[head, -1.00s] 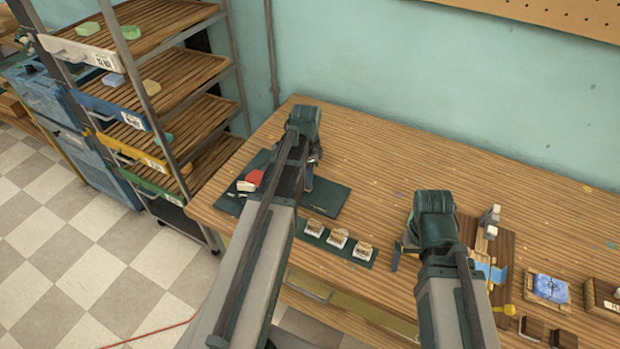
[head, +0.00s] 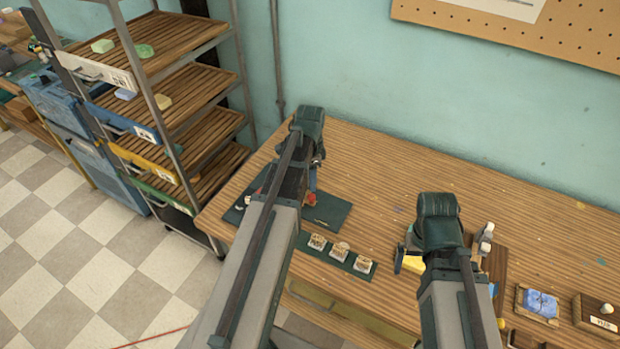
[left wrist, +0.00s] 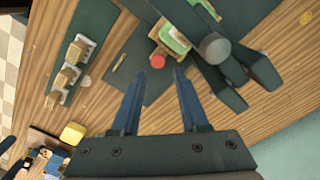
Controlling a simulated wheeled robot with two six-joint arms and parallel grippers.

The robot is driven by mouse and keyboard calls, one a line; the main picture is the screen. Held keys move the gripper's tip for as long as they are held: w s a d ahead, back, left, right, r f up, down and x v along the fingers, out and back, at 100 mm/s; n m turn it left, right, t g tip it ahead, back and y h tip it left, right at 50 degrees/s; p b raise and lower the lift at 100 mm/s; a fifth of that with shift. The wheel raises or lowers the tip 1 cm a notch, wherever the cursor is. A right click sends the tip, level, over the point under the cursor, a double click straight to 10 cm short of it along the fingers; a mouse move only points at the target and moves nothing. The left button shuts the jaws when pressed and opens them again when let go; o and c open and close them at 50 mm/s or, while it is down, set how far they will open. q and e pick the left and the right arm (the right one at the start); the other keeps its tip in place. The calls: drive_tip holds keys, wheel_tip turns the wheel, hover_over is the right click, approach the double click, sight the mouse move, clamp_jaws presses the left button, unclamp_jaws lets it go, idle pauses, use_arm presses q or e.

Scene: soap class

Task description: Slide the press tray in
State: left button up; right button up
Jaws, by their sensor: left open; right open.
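The press tray (left wrist: 188,44) is a small wooden tray with a green soap piece on it, seen in the left wrist view. A round red knob (left wrist: 157,61) is at its near end. Dark press parts with a grey cylinder (left wrist: 214,47) stand beside and partly over it; how far in the tray sits I cannot tell. My left gripper (left wrist: 157,80) is open and empty, its fingertips just short of the knob. In the head view my left arm hides most of the press, and the left gripper (head: 314,178) is over the dark mat. My right gripper (head: 402,257) is open, above the table's front part.
A dark strip (head: 325,255) holds three stamped blocks near the front edge. A yellow block (head: 413,264) is by the right gripper. A blue soap piece (head: 540,303) on a wooden holder lies at right. A drying rack (head: 160,100) stands left. The table's back is clear.

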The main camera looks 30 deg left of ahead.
use_arm(q)
wheel_tip(320, 180, up, 7)
drive_tip(key=p, duration=0.6)
drive_tip(key=s+d+n, duration=0.2)
drive_tip(key=s+d, duration=0.3)
drive_tip(key=d, duration=0.3)
drive_tip(key=s+d+f+n+y+b, duration=0.1)
drive_tip(key=s+d, duration=0.4)
drive_tip(key=d, duration=0.2)
drive_tip(key=s+d+f+n+b, duration=0.1)
drive_tip(key=s+d+n, duration=0.1)
drive_tip(key=s+d, duration=0.3)
drive_tip(key=d, duration=0.3)
drive_tip(key=shift+d+n, duration=0.3)
drive_tip(key=shift+d, duration=0.05)
